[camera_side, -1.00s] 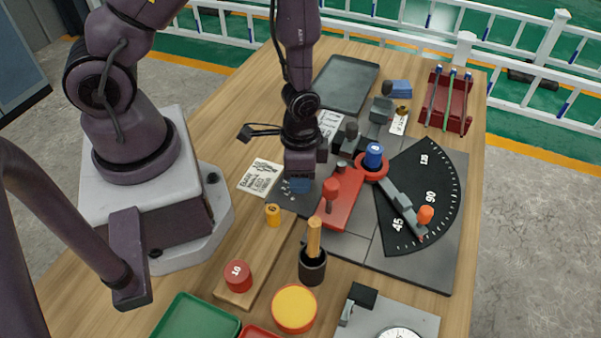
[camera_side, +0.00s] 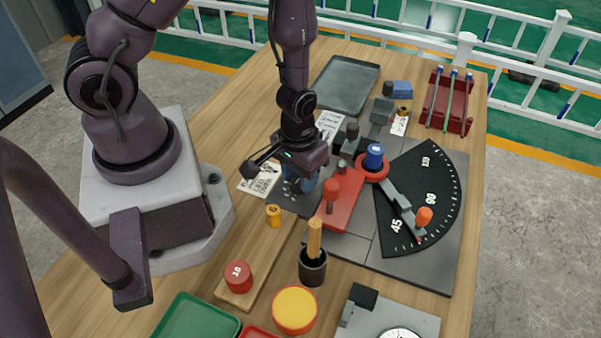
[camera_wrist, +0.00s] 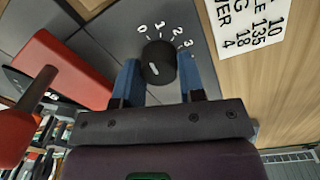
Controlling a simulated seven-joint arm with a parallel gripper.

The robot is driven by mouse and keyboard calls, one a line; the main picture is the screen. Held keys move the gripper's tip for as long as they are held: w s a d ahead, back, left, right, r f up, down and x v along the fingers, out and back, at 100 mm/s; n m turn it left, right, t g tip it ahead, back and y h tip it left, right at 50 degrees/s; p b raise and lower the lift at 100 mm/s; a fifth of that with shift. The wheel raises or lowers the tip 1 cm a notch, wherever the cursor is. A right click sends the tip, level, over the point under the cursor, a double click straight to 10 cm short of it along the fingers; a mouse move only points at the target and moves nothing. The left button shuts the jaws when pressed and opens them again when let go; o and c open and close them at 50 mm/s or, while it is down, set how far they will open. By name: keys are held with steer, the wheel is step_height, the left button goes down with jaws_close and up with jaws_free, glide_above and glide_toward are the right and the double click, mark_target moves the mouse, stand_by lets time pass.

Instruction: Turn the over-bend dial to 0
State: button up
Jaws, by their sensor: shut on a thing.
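The over-bend dial (camera_wrist: 158,58) is a round black knob with a short white mark on its top. The numbers 0, 1, 2 and 3 are printed in white on the grey plate (camera_wrist: 90,28) around its far side. Which number the mark points to is hard to tell. My gripper (camera_wrist: 159,74) has its two blue fingers on either side of the knob, shut on it. In the side view my gripper (camera_side: 303,184) is low over the plate's left edge and hides the dial.
A red lever block (camera_side: 342,203) stands just right of my gripper, near a blue-topped post (camera_side: 373,156) and a black angle scale (camera_side: 428,190). A printed white card (camera_side: 258,182) lies to the left. A black cup (camera_side: 312,268) with a wooden handle stands in front.

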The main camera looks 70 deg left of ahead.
mark_target(297, 176)
steer(key=shift+n, duration=0.6)
steer(key=o, duration=0.9)
steer(key=r, duration=1.3)
steer(key=shift+s+a, duration=0.2)
steer(key=shift+a, duration=0.05)
